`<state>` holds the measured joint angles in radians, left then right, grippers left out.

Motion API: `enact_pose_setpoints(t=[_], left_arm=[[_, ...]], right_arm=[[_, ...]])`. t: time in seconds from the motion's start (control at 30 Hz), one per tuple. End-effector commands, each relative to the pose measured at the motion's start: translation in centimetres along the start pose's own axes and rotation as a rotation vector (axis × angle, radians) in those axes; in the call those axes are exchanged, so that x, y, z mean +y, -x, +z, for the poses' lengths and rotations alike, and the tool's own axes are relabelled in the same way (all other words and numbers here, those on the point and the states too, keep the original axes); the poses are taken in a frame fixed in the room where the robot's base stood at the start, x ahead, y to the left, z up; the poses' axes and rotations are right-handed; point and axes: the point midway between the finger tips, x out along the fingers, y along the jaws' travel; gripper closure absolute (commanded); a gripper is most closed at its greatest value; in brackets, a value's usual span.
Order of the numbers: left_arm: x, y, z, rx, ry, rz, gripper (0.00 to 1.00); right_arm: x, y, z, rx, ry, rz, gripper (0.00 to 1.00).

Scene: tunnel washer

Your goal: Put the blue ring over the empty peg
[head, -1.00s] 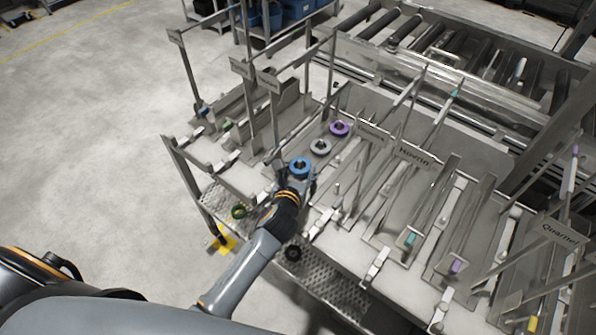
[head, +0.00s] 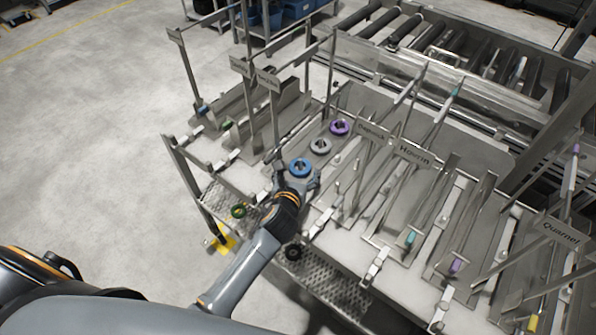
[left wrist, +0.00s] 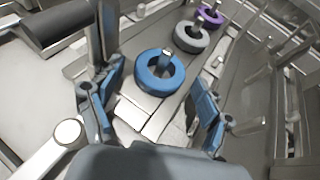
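The blue ring (head: 301,168) lies flat on the grey bench top, at the near end of a row with a grey ring (head: 320,146) and a purple ring (head: 339,128). In the left wrist view, a metal peg tip shows in the hole of the blue ring (left wrist: 151,82), so the ring appears to be around a peg. My left gripper (head: 298,182) is at the near side of the blue ring. Its blue-padded fingers are spread wide in the left wrist view (left wrist: 153,105), with a gap on both sides of the ring. My right gripper is out of view.
Upright posts and sign plates, one reading Hovrin (head: 414,153), stand right of the ring row. Open floor (head: 80,130) lies to the left.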

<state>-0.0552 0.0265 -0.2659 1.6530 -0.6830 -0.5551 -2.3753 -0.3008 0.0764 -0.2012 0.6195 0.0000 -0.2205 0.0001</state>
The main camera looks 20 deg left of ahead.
Motion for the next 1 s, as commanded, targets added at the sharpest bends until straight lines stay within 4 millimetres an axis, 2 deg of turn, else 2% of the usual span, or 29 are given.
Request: enact_pose_setpoints(t=[0.3, 0.47, 0.8, 1.0], left_arm=[[0.0, 0.1, 0.0, 0.001, 0.001, 0.000, 0.17], [0.1, 1.3, -0.1, 0.001, -0.002, 0.001, 0.17], [0.0, 8.1, -0.1, 0.001, -0.002, -0.001, 0.17], [0.0, 11.0, -0.1, 0.001, 0.000, -0.001, 0.17]], right_arm=[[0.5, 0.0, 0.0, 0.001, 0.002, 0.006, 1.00], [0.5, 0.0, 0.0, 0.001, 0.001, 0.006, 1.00], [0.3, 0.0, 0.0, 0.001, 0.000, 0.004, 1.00], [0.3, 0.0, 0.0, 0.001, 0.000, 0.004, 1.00]])
